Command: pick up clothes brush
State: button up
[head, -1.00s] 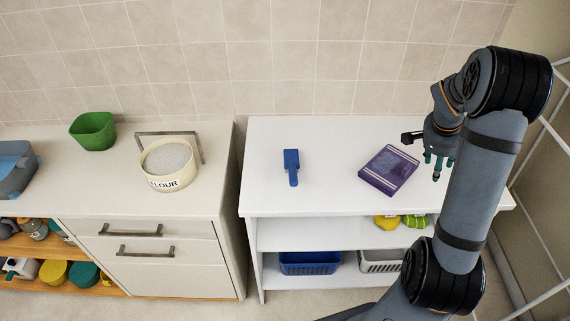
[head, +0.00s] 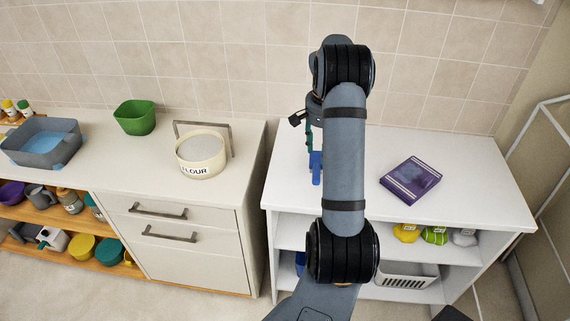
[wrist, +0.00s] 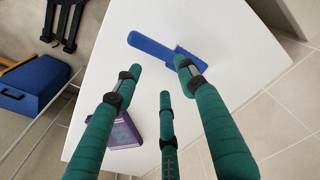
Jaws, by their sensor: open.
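The clothes brush (head: 316,168) is blue and lies on the white shelf unit's top (head: 463,180). My arm hides part of it in the head view. In the wrist view the whole brush (wrist: 160,48) shows just beyond the fingertips, its wider end close to the right finger. My gripper (wrist: 160,80) is open, with its green fingers spread and nothing between them. In the head view my gripper (head: 310,135) is above the brush and largely hidden behind my arm.
A purple box (head: 411,179) lies on the same top, right of the brush. On the counter to the left stand a flour tub (head: 202,156), a green bowl (head: 135,117) and a grey basin (head: 42,142). The tiled wall (head: 230,60) is behind.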

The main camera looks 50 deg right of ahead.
jog(key=shift+s+a+n+y, duration=0.25)
jog(key=shift+a+n+y, duration=0.05)
jog(key=shift+a+n, duration=0.2)
jog(key=shift+s+a+n, duration=0.3)
jog(key=shift+s+n, duration=0.15)
jog(key=shift+n, duration=0.35)
jog(key=shift+f, duration=0.2)
jog(key=shift+n, duration=0.4)
notch_tip(320, 180, down, 5)
jog(key=shift+w+p, duration=0.1)
jog(key=shift+p, duration=0.35)
jog(key=shift+w+d+f+p, duration=0.1)
jog(key=shift+f+p, duration=0.5)
jog(key=shift+f, duration=0.7)
jog(key=shift+w+d+f+p, duration=0.1)
jog(key=shift+f+p, duration=0.5)
jog(key=shift+f, duration=0.65)
jog(key=c, duration=0.3)
grip_shut()
